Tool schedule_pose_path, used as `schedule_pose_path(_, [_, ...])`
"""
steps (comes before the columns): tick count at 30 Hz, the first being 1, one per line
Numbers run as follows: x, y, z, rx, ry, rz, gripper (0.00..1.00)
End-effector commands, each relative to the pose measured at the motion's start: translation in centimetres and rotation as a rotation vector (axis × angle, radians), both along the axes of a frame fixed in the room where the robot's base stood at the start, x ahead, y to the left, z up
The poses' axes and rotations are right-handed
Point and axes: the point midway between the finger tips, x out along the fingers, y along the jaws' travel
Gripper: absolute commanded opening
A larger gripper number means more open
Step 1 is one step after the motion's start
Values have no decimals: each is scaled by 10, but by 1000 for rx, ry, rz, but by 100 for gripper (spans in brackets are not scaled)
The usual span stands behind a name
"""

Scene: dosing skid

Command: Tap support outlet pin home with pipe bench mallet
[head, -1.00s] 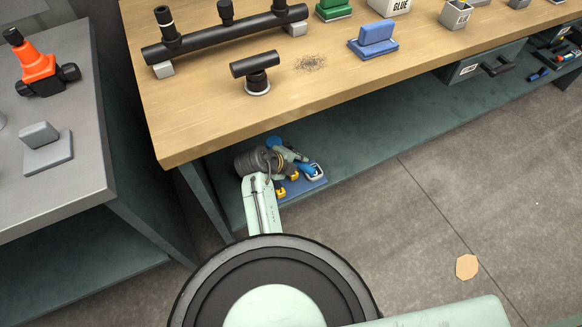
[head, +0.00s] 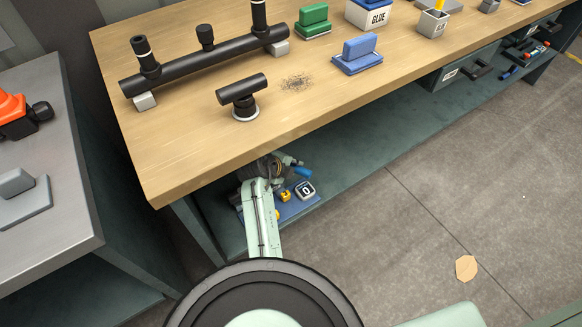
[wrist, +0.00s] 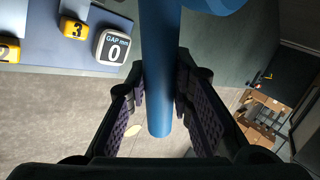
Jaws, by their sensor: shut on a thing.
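My gripper (wrist: 160,95) is shut on the blue handle of a mallet (wrist: 160,60) in the wrist view. The handle runs between the two fingers, and its free end points toward the bottom of that view. A rounded blue part, apparently the head, is cut off at the top edge. In the head view my gripper (head: 285,168) is under the front edge of the wooden bench, and a piece of the blue handle shows beside it. I cannot make out the support outlet pin in either view.
A blue board (head: 300,207) on the lower shelf holds yellow numbered blocks (wrist: 73,28) and a white gap gauge (wrist: 113,47) reading 0. The wooden bench (head: 190,165) overhangs my arm. It carries a black pipe (head: 205,61) and a black tee (head: 242,90).

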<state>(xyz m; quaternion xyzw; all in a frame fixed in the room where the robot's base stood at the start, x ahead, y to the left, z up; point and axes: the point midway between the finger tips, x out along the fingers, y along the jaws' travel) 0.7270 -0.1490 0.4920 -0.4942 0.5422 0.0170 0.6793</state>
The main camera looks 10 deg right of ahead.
Motion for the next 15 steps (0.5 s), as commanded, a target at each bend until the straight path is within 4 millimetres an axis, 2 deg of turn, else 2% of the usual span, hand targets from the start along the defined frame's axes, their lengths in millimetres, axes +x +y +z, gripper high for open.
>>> schedule_pose_path(8, [0, 0, -56, 0, 0, 0, 0])
schedule_pose_path(9, [1, 0, -44, 0, -3, -1, 0])
schedule_pose_path(15, [0, 1, -40, 1, -1, 1, 0])
